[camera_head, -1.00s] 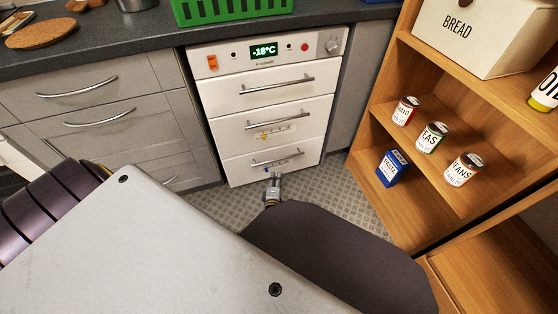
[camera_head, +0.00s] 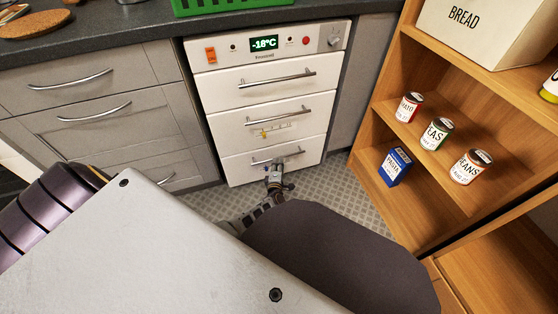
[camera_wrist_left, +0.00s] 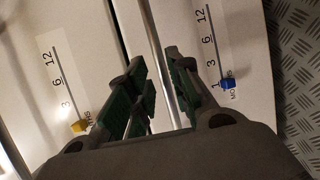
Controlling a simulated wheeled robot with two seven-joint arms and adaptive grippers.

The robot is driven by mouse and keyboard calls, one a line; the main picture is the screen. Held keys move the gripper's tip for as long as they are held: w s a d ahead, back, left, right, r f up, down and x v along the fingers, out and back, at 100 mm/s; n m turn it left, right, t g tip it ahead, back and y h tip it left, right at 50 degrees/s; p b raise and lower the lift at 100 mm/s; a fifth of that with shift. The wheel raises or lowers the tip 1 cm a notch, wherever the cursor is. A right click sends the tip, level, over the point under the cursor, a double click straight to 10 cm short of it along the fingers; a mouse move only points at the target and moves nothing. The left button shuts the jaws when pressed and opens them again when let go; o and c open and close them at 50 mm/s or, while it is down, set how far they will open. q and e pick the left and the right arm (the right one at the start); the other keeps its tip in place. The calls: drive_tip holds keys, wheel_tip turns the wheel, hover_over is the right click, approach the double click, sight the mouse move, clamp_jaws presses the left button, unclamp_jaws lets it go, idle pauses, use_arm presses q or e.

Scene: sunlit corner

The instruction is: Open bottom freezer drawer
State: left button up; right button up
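The white freezer (camera_head: 262,135) has three drawers, all flush with its front. The bottom drawer (camera_head: 240,172) has a horizontal metal bar handle (camera_head: 264,160). My left gripper (camera_head: 274,165) is at this handle, right of its middle. In the left wrist view, the handle bar (camera_wrist_left: 155,45) runs between the two green-padded fingers of my left gripper (camera_wrist_left: 163,85), which stand apart on either side of it. A gap shows beside the bar, so the fingers do not look closed on it. A blue marker (camera_wrist_left: 228,84) sits on the bottom drawer's scale. My right gripper is not in view.
The middle drawer (camera_head: 225,127) has a yellow marker. Grey cabinets (camera_head: 100,100) stand left of the freezer. A wooden shelf (camera_head: 385,135) with several cans and a blue box (camera_head: 394,167) stands right. Patterned floor (camera_head: 345,200) is clear before the freezer.

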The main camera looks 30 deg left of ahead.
use_arm(q)
drive_tip(key=shift+b+x, duration=1.35)
drive_tip(key=shift+x, duration=1.35)
drive_tip(key=shift+c, duration=0.3)
clamp_jaws()
